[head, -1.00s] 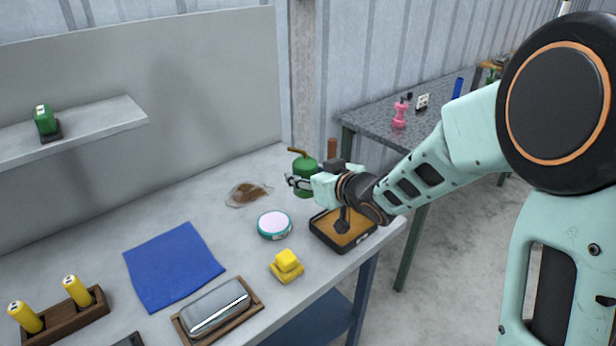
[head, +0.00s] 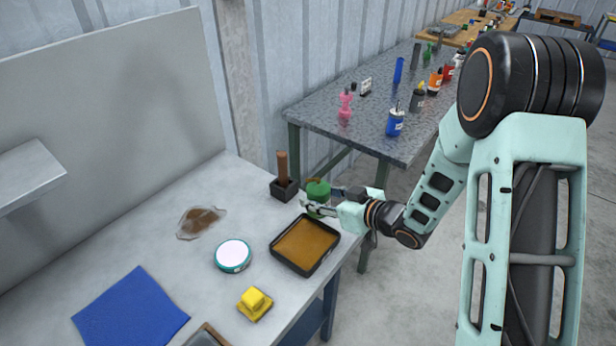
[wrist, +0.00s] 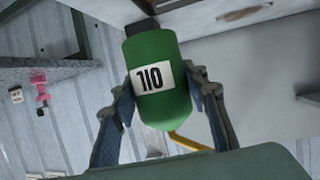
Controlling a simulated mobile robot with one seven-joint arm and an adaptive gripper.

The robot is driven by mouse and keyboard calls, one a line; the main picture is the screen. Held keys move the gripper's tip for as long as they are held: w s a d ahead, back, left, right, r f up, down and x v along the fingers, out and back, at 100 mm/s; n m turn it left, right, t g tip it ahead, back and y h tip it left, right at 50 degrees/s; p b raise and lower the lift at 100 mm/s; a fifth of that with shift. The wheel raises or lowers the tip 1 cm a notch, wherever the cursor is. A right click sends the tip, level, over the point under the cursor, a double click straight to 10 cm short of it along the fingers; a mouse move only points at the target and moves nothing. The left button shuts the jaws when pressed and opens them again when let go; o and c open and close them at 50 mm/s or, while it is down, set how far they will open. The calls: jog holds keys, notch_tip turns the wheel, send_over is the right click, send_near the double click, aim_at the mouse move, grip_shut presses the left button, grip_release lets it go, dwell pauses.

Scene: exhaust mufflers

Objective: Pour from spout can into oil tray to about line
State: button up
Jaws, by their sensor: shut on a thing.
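The green spout can (head: 318,190) is held in my gripper (head: 316,208), beside and above the far right corner of the oil tray. In the wrist view the can (wrist: 160,105) sits between both fingers (wrist: 165,110), with a white number label facing the camera. Its thin yellow spout (wrist: 190,142) shows at the lower right there. The can looks tilted in the head view; no stream is visible. The black-rimmed oil tray (head: 272,246) lies near the table's right edge with amber-brown oil inside. I cannot make out a line in it.
A black holder with a brown handle (head: 283,168) stands behind the tray. A grey table (head: 350,110) with several bottles stands behind.

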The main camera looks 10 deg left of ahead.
jog(key=shift+w+d, duration=0.15)
jog(key=shift+d, duration=0.35)
jog(key=shift+w+d+f, duration=0.1)
jog(key=shift+d+f, duration=0.05)
jog(key=shift+f, duration=0.1)
jog(key=b, duration=0.1)
jog(key=w+n+t+b, duration=0.1)
jog(key=b, duration=0.1)
jog(key=shift+d+f, duration=0.2)
jog(key=shift+f, duration=0.15)
jog(key=w+n+t+b, duration=0.1)
jog(key=b, duration=0.3)
jog(key=w+d+f+n+t+b, duration=0.1)
jog(key=n+b, duration=0.1)
jog(key=b, duration=0.2)
jog(key=w+f+n+b, duration=0.1)
jog(key=b, duration=0.4)
jog(key=shift+d+f+t, duration=0.15)
jog(key=shift+f+t, duration=0.05)
jog(key=shift+t, duration=0.2)
jog(key=shift+f+n+b, duration=0.15)
jog(key=shift+n+b, duration=0.25)
jog(key=shift+b, duration=0.5)
jog(key=shift+w, duration=0.1)
